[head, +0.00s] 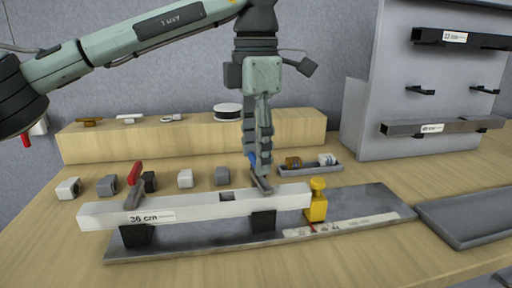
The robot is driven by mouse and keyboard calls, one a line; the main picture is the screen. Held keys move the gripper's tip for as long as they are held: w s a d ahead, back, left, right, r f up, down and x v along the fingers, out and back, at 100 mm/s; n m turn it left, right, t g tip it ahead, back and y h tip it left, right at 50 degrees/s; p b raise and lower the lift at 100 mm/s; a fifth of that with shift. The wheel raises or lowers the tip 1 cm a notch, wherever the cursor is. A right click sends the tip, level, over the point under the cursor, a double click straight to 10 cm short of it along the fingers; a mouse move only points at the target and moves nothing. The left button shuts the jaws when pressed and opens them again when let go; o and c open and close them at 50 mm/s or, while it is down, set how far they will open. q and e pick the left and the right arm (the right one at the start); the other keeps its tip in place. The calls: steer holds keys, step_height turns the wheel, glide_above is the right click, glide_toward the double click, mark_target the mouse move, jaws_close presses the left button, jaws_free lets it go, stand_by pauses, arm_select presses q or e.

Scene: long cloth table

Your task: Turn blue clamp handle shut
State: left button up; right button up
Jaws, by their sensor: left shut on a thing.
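A pale bar (190,209) labelled "36 cm" lies on black supports on a dark grey base plate (360,205). The blue clamp handle (252,158) shows as a small blue patch between the fingers of my left gripper (263,170), near the middle of the bar. My left gripper comes down from above and is shut on the blue handle. Its fingers hide most of the handle, so I cannot tell its exact angle. The grey arm of that clamp (261,187) shows just below, over the bar. My right gripper is not in view.
A red-handled clamp (134,174) stands at the bar's left, a yellow stop (317,205) at its right end. Several small blocks (186,178) and a grey tray (310,170) sit behind. A wooden ledge (180,140) and a grey rack (400,80) bound the back.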

arm_select(q)
steer(key=shift+m, duration=0.9)
steer(key=o, duration=1.1)
steer(key=shift+o, duration=0.2)
step_height(320, 180, up, 12)
